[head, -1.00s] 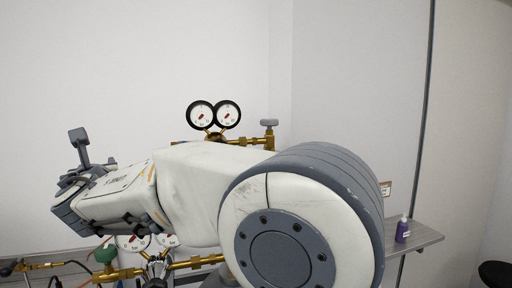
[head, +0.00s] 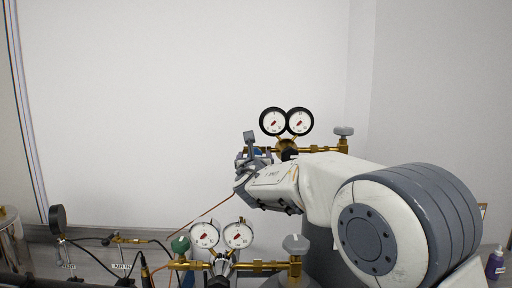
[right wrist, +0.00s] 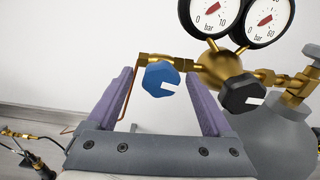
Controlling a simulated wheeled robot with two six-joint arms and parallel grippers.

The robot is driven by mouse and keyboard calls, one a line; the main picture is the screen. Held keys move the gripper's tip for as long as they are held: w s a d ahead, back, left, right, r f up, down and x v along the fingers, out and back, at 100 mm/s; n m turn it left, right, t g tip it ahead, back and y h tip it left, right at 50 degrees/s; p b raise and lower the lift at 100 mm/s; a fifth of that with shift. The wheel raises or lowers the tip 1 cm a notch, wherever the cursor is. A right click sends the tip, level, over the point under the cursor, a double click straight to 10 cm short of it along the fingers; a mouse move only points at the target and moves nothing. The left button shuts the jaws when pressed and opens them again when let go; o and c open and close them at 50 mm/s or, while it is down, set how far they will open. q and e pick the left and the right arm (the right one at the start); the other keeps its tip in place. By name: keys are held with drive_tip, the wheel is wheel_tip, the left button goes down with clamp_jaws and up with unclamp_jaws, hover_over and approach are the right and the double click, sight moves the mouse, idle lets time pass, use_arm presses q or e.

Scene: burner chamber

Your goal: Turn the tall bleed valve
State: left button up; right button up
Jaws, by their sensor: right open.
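The tall brass regulator (head: 286,146) at the back carries two round gauges. In the right wrist view, a blue knob (right wrist: 161,79) with a notch sits on its left end and a black knob (right wrist: 241,93) sits under its body. Which of these the task calls the bleed valve is not marked. My right gripper (right wrist: 158,75) is open, its two purple fingers either side of the blue knob in the picture; contact cannot be told. In the head view my right gripper (head: 248,150) is left of the regulator body and partly covers it. My left gripper is not in view.
A grey valve knob (head: 344,132) tops the tall regulator's right end. A lower regulator with two gauges (head: 222,235), a green knob (head: 181,245) and a grey knob (head: 295,244) stands in front. A thin copper line and dark hoses run left. A purple bottle (head: 495,263) is far right.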

drive_tip(key=shift+w, duration=0.85)
